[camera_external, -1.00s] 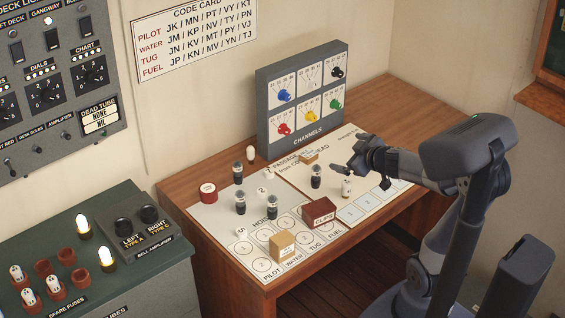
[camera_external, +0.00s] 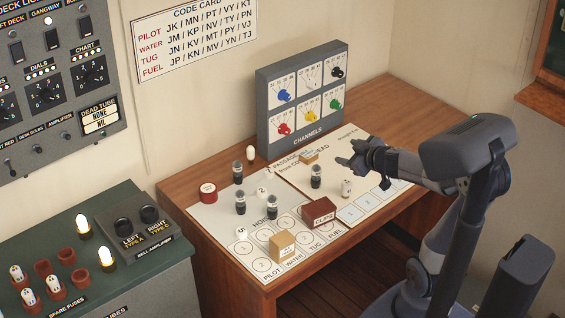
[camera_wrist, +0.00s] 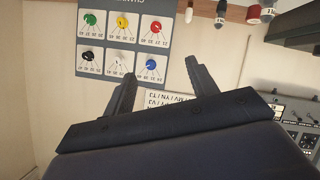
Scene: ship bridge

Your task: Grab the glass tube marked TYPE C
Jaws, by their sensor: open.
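I cannot read TYPE C on any tube. Candidates in the external view are a white capsule-like piece (camera_external: 250,154) by the channels box, a small pale tube (camera_external: 347,188) with dark marks on the board, and two glowing tubes (camera_external: 82,225) (camera_external: 106,257) by the bell amplifier. Several dark-topped clear pieces (camera_external: 238,173) stand on the board. My gripper (camera_external: 346,153) is open and empty above the board's right part, up and behind the small pale tube. In the wrist view my gripper (camera_wrist: 160,64) has its fingers apart, with the channels panel beyond.
The channels box (camera_external: 300,100) stands at the back of the desk. A CLIPS box (camera_external: 318,212), a tan box (camera_external: 282,246) and a red round tin (camera_external: 208,193) lie on the board. The bell amplifier (camera_external: 135,222) and red cups (camera_external: 80,278) sit on the green cabinet at left.

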